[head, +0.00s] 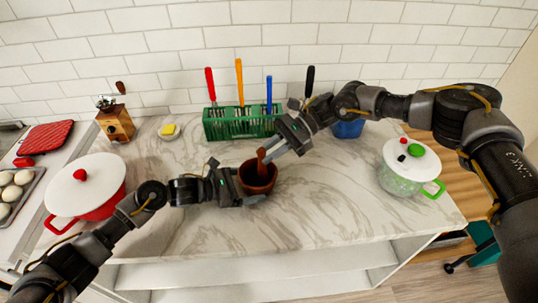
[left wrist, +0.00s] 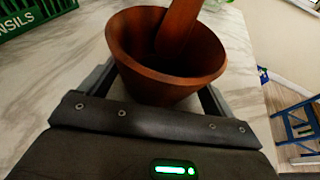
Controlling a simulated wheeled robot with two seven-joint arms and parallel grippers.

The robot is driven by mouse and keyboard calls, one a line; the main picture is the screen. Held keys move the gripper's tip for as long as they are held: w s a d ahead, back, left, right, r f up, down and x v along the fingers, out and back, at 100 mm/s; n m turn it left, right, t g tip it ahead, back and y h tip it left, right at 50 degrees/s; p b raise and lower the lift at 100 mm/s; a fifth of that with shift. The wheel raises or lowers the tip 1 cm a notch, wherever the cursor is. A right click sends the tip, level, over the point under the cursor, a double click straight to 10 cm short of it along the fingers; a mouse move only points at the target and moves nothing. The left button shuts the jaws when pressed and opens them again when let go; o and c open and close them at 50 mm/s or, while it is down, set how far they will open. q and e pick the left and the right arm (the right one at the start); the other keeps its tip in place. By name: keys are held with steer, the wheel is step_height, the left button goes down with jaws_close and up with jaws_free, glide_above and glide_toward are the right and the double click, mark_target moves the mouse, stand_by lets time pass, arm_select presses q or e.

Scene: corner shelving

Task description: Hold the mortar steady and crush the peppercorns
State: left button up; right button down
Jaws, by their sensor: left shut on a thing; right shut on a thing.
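The brown wooden mortar (head: 259,187) stands upright on the marble counter in the middle. My left gripper (head: 240,187) is shut on the mortar from the left, and in the left wrist view the mortar (left wrist: 168,85) sits between its fingers. The reddish-brown pestle (head: 262,157) slants down into the mortar, and it also shows in the left wrist view (left wrist: 178,25). My right gripper (head: 277,147) is above the mortar at its upper right, shut on the pestle. The peppercorns cannot be made out; the inside of the mortar is mostly hidden.
A green utensil rack (head: 240,125) with coloured handles stands behind the mortar. A red pot (head: 98,208) is at the left, a pale green pot (head: 405,185) at the right. The front counter is clear.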

steer(key=shift+r, duration=0.15)
step_height(320, 180, up, 6)
steer(key=shift+r, duration=0.2)
stand_by(0.6)
arm_select(q)
steer(key=o, duration=0.5)
steer(key=shift+a, duration=0.1)
steer(key=v, duration=1.2)
steer(key=shift+r, duration=0.1)
